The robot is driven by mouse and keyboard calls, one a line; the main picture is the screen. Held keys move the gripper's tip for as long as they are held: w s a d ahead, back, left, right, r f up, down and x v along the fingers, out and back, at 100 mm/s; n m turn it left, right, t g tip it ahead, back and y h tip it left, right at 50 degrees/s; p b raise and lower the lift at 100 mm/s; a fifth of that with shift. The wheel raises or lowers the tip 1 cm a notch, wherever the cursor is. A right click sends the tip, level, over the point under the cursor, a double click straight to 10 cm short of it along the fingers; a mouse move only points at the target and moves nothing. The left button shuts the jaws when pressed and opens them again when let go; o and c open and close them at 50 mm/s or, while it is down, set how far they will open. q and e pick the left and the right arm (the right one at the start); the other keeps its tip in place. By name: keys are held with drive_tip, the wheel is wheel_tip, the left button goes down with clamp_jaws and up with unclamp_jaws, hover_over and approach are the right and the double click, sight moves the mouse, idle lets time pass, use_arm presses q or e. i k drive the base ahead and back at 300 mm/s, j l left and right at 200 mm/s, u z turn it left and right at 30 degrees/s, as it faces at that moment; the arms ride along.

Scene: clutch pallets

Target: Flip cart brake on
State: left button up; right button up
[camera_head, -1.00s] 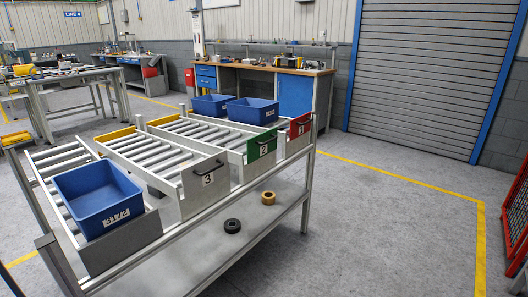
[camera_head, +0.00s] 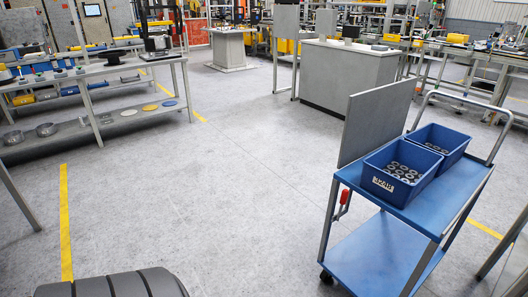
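A blue cart (camera_head: 380,254) with two shelves and a grey metal push handle stands at the right of the head view. A small red lever (camera_head: 344,197), likely its brake, hangs by the left front leg just below the top shelf. Its exact setting cannot be told from here. Two blue bins stand on the top shelf; the front bin (camera_head: 384,185) has a white label and holds several grey rings, and the rear bin (camera_head: 441,140) is behind it. A dark caster shows under the cart's left corner. Neither of my grippers is in view.
A grey upright panel (camera_head: 376,122) stands along the cart's left side. The grey floor (camera_head: 220,190) left of the cart is clear. A metal shelf table (camera_head: 100,73) with parts stands at far left. Grey cabinets (camera_head: 348,78) stand behind. A yellow line (camera_head: 65,222) runs at left.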

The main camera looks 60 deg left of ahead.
sight(345, 194)
drive_tip(key=u, duration=1.15)
